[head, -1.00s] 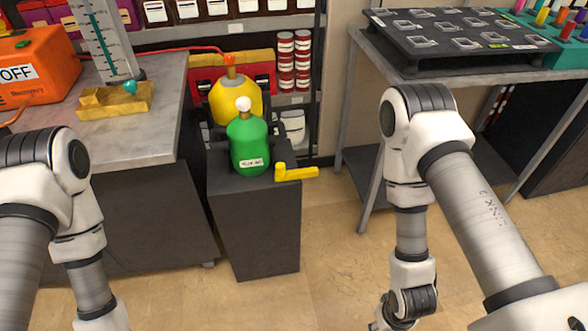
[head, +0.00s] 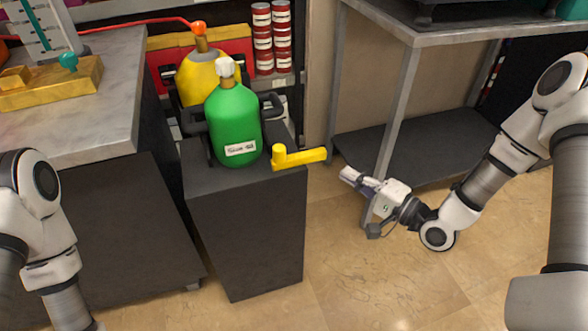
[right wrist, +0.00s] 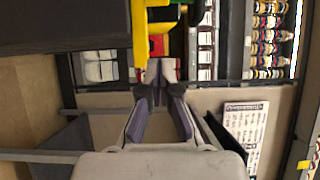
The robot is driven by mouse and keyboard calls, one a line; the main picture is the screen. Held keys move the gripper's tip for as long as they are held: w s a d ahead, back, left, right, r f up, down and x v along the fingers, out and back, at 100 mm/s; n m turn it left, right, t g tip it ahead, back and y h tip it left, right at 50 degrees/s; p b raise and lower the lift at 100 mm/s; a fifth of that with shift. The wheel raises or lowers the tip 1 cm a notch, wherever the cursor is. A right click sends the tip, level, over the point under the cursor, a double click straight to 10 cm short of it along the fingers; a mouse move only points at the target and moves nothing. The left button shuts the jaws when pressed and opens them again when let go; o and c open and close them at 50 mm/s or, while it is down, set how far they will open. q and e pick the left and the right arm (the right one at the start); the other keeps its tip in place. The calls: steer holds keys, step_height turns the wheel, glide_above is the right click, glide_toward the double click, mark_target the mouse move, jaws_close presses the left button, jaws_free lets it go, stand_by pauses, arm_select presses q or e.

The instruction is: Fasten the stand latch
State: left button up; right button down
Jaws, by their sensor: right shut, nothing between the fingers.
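The yellow latch (head: 302,157) sits on the right edge of the top of the dark stand (head: 245,235). Its arm sticks out to the right past the stand, and a short knob rises at its left end. A green bottle (head: 234,125) stands upright on the stand, left of the latch. My right gripper (head: 350,176) is shut and empty, to the right of the latch tip and slightly lower in the picture, apart from it. In the right wrist view the yellow latch (right wrist: 140,38) shows just beyond the closed fingertips (right wrist: 160,72). My left gripper is out of view.
A yellow bottle (head: 198,78) stands behind the green one. A grey-topped workbench (head: 100,120) is on the left. A metal-legged table (head: 402,110) with a dark lower shelf (head: 430,145) is behind my right arm. The floor right of the stand is clear.

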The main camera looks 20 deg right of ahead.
mark_target(297, 171)
steer(key=shift+a, duration=0.1)
steer(key=shift+w, duration=0.15)
steer(key=b+x, duration=0.2)
steer(key=x, duration=0.7)
steer(key=shift+f, duration=0.1)
steer(key=a, duration=0.2)
steer(key=w+a, duration=0.1)
steer(key=shift+w+a+b, duration=0.2)
steer(key=shift+a+b, duration=0.2)
steer(key=shift+w+a, duration=0.1)
steer(key=shift+a, duration=0.2)
